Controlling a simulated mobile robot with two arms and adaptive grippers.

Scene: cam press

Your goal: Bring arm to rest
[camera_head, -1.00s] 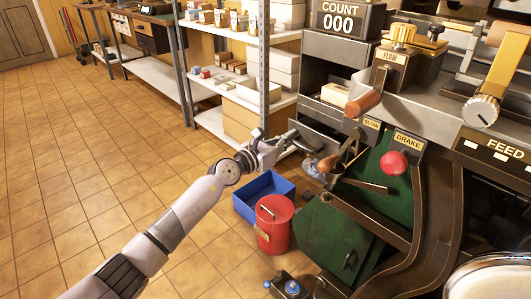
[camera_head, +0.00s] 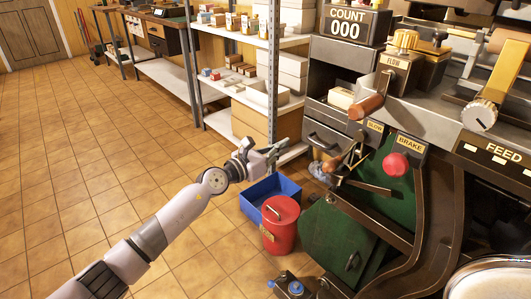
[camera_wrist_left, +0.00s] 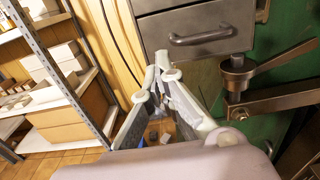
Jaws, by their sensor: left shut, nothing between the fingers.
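My left arm reaches in from the lower left in the head view. Its gripper (camera_head: 280,152) is shut and empty, in the air left of the press and above the blue bin. In the left wrist view the gripper's fingers (camera_wrist_left: 165,72) come together in front of a grey drawer. The press's wooden-handled lever (camera_head: 334,163) is to the right of the gripper, with a gap between them. The red BRAKE knob (camera_head: 396,163) is farther right. My right gripper is not seen.
A blue bin (camera_head: 262,192) and a red canister (camera_head: 279,232) stand on the tiled floor beside the green press (camera_head: 335,238). Metal shelves (camera_head: 268,60) with boxes are behind. A drawer handle (camera_wrist_left: 200,36) faces the wrist camera. The floor at left is clear.

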